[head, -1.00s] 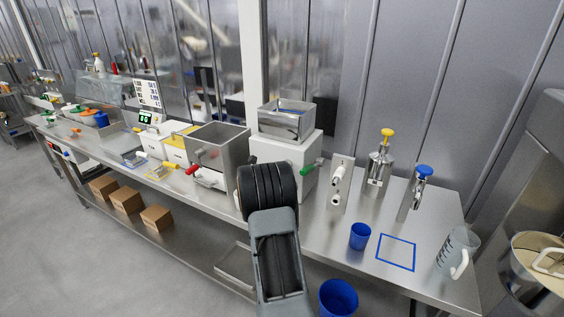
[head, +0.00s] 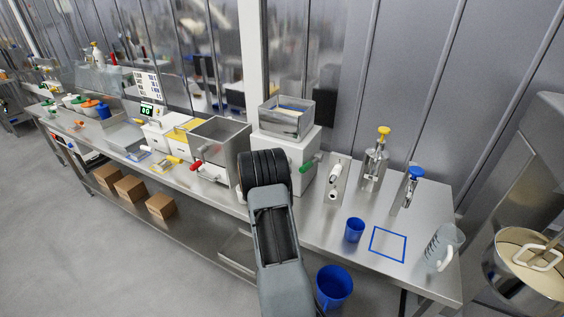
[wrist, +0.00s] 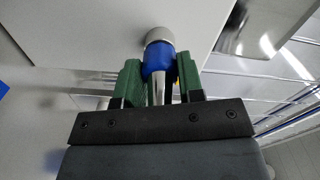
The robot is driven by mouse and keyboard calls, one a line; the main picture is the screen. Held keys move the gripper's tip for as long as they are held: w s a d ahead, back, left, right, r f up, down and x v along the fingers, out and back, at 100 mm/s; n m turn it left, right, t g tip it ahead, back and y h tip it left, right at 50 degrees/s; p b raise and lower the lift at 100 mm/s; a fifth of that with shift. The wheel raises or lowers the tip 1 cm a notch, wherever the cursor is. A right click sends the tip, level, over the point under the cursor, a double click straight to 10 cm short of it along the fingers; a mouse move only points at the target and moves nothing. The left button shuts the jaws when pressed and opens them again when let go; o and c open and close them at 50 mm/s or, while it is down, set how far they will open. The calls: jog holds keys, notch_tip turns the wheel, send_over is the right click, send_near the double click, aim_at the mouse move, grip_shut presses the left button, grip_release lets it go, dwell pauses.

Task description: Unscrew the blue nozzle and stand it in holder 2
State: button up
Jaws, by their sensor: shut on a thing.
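The blue nozzle (wrist: 158,60) shows in the wrist view as a blue collar with a thin silver tube. Its collar meets a pale round fitting (wrist: 159,36) beside a white housing (wrist: 90,22). My gripper (wrist: 160,70) has its green fingers on both sides of the blue collar and is shut on it. In the head view my arm hides the gripper and the nozzle. The white machine with a steel hopper (head: 287,118) stands just behind my arm. I cannot make out which thing is holder 2.
To the right on the steel bench stand an upright plate with white fittings (head: 337,182), yellow-topped (head: 375,162) and blue-topped (head: 408,190) dispensers, a blue cup (head: 354,230) and a clear jug (head: 443,247). A blue-outlined square (head: 388,244) is empty. A blue bin (head: 334,287) is below the front edge.

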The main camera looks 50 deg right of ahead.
jog(key=shift+n, duration=0.5)
jog(key=n, duration=0.5)
jog(key=shift+n, duration=0.4)
jog(key=o, duration=1)
jog(key=shift+o, duration=0.2)
